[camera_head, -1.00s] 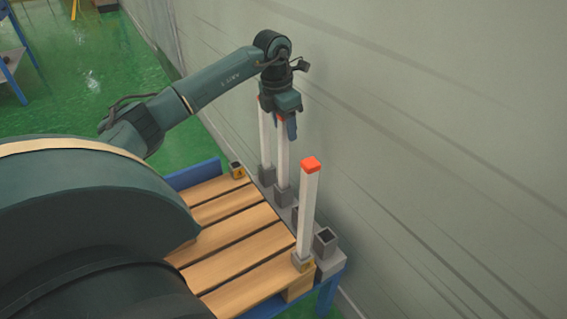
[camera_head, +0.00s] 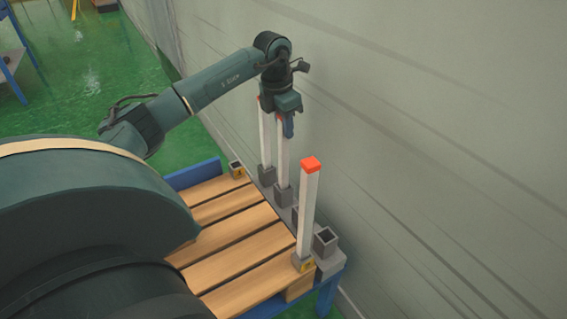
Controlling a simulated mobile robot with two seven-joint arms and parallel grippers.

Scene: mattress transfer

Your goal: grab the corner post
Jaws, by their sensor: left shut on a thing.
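My left gripper (camera_head: 285,122) reaches down from above by the wall and is shut on the top of a white corner post with an orange-red cap (camera_head: 282,160). That post stands upright in a grey square socket (camera_head: 281,195). A second white post (camera_head: 266,140) stands upright just behind and left of it, its top partly hidden by the gripper. A third white post (camera_head: 309,215) with an orange-red cap stands upright at the near corner of the wooden pallet (camera_head: 243,240). My right gripper is not in view.
Empty grey sockets, one at the front (camera_head: 325,241), sit in the row along the wall (camera_head: 430,150). An empty corner socket (camera_head: 237,170) is at the pallet's far corner. A blue table frame (camera_head: 194,174) carries the pallet. Green floor is open at the back left.

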